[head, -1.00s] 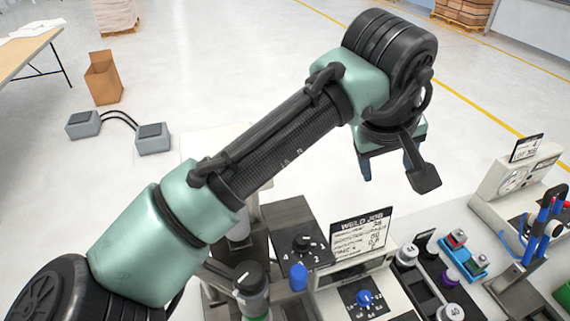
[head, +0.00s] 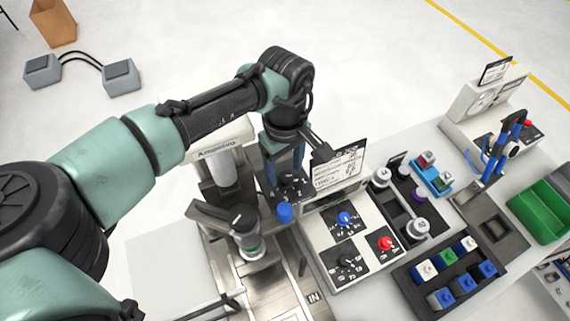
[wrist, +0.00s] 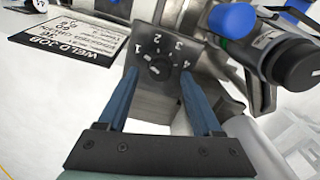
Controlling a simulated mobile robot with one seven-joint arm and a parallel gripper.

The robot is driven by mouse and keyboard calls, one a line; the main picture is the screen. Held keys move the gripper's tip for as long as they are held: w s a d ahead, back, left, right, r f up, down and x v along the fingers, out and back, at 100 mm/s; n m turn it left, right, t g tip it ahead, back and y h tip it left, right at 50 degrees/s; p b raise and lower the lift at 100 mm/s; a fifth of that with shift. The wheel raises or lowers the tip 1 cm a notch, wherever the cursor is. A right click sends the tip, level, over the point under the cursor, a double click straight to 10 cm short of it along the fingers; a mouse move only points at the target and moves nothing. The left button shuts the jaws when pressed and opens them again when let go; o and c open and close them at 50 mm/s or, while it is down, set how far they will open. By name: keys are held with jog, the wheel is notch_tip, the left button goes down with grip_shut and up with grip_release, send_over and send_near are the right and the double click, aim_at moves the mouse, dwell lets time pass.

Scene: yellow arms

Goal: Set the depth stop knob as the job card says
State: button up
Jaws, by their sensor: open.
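My gripper (head: 287,172) is open, with its blue fingers pointing down at the dark dial plate (head: 268,191) beside the white machine. In the wrist view the fingertips (wrist: 160,76) stand either side of a black knob (wrist: 158,64) on that plate, with nothing gripped. Numbers 1 to 4 ring the knob; its pointer setting is unclear. Whether this is the depth stop knob cannot be read. The job card (head: 340,168) stands right of the gripper; it also shows upside down in the wrist view (wrist: 68,38), headed WELD JOB, its lines too small to read surely.
A blue cap (head: 285,212) stands close to the dial plate, and a black-topped cylinder (head: 245,222) stands left of it. A panel right of these carries a blue knob (head: 345,218), a red knob (head: 386,243) and a black knob (head: 347,261). Trays and a green bin (head: 548,212) lie further right.

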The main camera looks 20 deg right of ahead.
jog(key=shift+f, duration=0.95)
jog(key=shift+c, duration=0.3)
grip_shut()
